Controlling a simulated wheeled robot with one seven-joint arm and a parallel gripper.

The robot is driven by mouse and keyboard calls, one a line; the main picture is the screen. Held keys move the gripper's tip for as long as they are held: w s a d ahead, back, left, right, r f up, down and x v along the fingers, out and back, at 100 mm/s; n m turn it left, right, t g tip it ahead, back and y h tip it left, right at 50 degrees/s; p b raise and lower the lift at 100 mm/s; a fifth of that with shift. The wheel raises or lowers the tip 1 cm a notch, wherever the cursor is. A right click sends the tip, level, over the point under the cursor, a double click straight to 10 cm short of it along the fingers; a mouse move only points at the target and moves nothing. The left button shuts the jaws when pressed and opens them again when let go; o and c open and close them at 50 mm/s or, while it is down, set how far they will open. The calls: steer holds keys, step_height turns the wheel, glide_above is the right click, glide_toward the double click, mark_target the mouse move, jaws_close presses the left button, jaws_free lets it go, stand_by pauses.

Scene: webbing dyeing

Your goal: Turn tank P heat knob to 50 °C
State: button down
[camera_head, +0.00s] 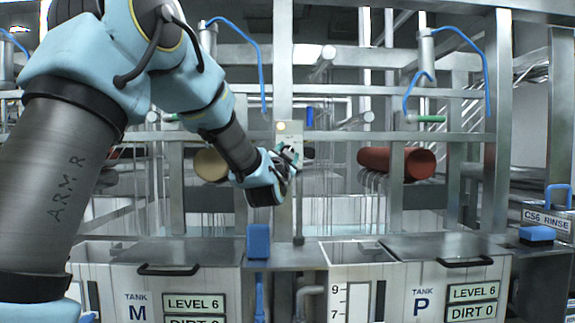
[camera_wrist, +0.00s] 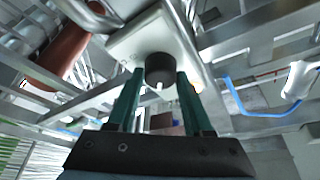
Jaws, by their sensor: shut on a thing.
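The heat knob (camera_wrist: 160,70) is a dark round knob with a white pointer mark, on a pale control plate (camera_wrist: 128,42) in the wrist view. My gripper (camera_wrist: 160,78) has its two green fingers on either side of the knob, shut on it. In the head view, my gripper (camera_head: 291,156) is at the pale control box (camera_head: 289,130) on a post between tank M and tank P; the knob itself is hidden there. Tank P (camera_head: 422,303) stands at the lower right, with signs reading LEVEL 6 and DIRT 0.
Tank M (camera_head: 140,308) is at the lower left. A red roller (camera_head: 385,163) and a tan roller (camera_head: 210,164) hang in the steel frame. Metal posts and rails surround my arm. Blue hoses (camera_head: 487,80) hang above. A blue block (camera_head: 258,241) stands between the tanks.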

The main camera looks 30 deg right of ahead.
steer(key=shift+m+g+b, duration=0.55)
steer(key=shift+m+b, duration=0.1)
steer(key=shift+m, duration=0.7)
steer(key=shift+m+g+b, duration=0.55)
steer(key=shift+m+b, duration=0.05)
steer(key=shift+m, duration=0.75)
steer(key=shift+h, duration=0.3)
steer(key=shift+c, duration=1.6)
jaws_free()
steer(key=b+v, duration=0.3)
steer(key=v, duration=0.8)
steer(key=shift+b, duration=0.4)
steer(key=shift+r, duration=0.1)
